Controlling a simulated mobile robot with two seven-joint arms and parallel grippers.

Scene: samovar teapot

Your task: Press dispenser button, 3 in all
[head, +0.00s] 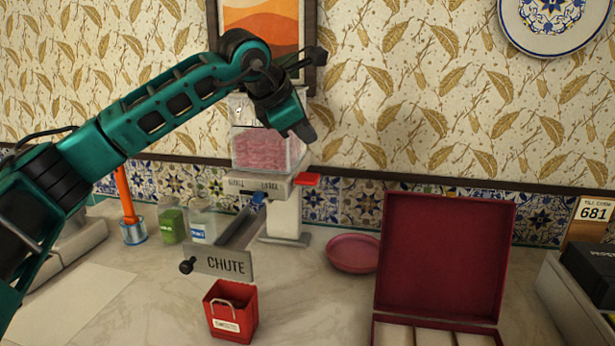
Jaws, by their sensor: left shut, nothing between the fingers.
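The dispenser has a clear hopper (265,150) filled with pink contents, on a pale body (262,187) with small dark lettering on its front. A red tab (307,180) sticks out at its right side, and a blue piece (258,199) sits below its front. I cannot tell for certain which one is the button. A grey chute with a CHUTE sign (222,262) slopes toward the front. My left gripper (306,134) is shut and empty, in front of the hopper's upper right and above the red tab, apparently apart from it. My right gripper is out of view.
A small red bin (231,310) stands below the chute's end. A pink dish (353,252) and an open dark red box (445,258) are to the right. Green-filled (172,222) and white-filled (202,222) jars stand left. Pale counter shows between them.

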